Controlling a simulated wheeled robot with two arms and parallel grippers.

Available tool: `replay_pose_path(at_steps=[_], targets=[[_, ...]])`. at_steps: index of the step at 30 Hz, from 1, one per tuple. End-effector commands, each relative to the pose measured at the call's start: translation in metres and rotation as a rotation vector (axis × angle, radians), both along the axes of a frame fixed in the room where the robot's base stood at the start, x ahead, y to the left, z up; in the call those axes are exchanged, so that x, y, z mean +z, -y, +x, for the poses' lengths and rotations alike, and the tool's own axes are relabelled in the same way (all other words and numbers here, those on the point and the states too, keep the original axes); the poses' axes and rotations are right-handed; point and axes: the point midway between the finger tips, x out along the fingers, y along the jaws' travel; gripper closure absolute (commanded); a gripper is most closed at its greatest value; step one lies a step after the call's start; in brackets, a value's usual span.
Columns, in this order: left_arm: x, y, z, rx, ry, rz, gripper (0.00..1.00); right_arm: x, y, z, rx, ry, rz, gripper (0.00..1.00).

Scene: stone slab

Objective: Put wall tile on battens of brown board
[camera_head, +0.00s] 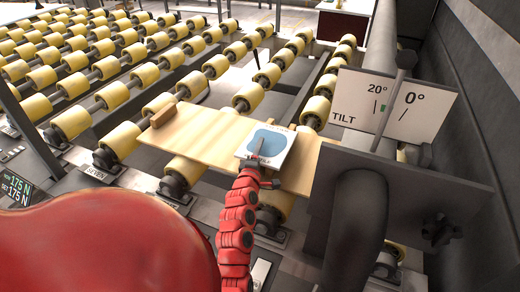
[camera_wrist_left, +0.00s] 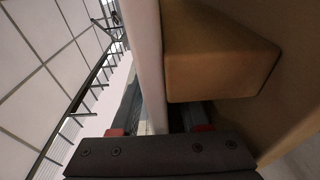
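The brown board (camera_head: 205,138) lies flat across the yellow rollers, its right part running behind a dark panel. A brown batten (camera_head: 163,115) stands at its left end; a brown block (camera_wrist_left: 222,55) also shows close beside the tile in the left wrist view. The wall tile (camera_head: 280,150), white with a blue patch, is over the right half of the board. Its pale edge (camera_wrist_left: 147,60) passes between my left fingers. My left gripper (camera_head: 262,160) is shut on the tile's near edge, one finger across its face. The gap under the tile is hidden. My right gripper is out of view.
A dark upright panel (camera_head: 415,200) and a thick dark pipe (camera_head: 358,215) stand right of the board. A white TILT sign (camera_head: 347,108) rises behind them. Rows of yellow rollers (camera_head: 110,95) extend left and back. A force display (camera_head: 15,188) is at far left.

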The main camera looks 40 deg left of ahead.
Motion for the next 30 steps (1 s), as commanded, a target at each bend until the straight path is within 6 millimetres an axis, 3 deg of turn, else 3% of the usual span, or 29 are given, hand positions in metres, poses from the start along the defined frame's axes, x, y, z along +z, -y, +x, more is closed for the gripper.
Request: replay_pose_path(at_steps=[10, 24, 30], targets=[[0.002, 0.004, -0.006, 0.0, 0.0, -0.001, 0.55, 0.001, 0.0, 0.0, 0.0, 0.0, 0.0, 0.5], [0.0, 0.046, -0.087, 0.0, -0.001, -0.002, 0.55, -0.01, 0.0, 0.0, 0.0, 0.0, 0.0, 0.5], [0.003, 0.054, -0.104, 0.0, 0.001, 0.0, 0.55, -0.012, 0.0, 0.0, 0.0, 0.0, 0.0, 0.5]])
